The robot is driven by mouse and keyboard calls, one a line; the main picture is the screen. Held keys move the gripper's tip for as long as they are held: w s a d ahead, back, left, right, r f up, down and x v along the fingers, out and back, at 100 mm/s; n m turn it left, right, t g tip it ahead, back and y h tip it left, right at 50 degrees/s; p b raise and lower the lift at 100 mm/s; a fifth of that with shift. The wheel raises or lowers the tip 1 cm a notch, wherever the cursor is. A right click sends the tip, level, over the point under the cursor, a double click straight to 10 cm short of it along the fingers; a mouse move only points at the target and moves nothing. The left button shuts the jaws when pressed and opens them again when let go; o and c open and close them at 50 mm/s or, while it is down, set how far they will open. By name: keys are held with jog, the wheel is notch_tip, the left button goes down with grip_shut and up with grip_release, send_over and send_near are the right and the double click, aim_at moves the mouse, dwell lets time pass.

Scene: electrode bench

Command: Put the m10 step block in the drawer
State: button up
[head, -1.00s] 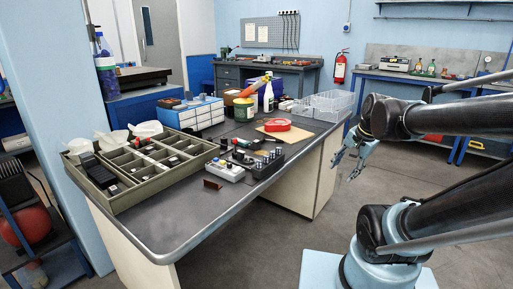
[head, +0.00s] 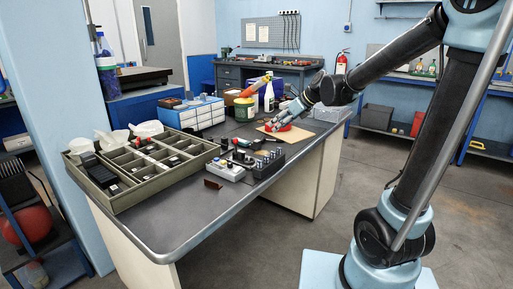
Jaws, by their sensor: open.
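I cannot tell for sure which object is the m10 step block. A small dark brown block (head: 213,184) stands alone on the bench front, well to the left of and nearer than my gripper. A small blue cabinet with white drawer fronts (head: 203,119) stands at the back left of the bench; its drawers look shut.
A grey-green divided tray (head: 128,202) with small dark parts fills the bench's left end. A black rack with metal pieces (head: 266,163) and a white device (head: 228,171) stand mid-bench. A green tub (head: 244,108) and white bottle (head: 268,97) stand behind.

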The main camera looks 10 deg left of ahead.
send_near(257, 140)
jog(key=x, duration=0.5)
jog(key=shift+s+f, duration=0.2)
jog(key=shift+f, duration=0.1)
jog(key=shift+a+r+x, duration=0.15)
jog(key=shift+x, duration=0.85)
jog(key=shift+a+r+x, duration=0.1)
jog(key=shift+x, duration=0.85)
jog(key=shift+w+a+f, duration=0.3)
jog(key=shift+a+f, duration=0.1)
jog(key=shift+f, duration=0.1)
jog(key=shift+c, duration=0.6)
grip_shut()
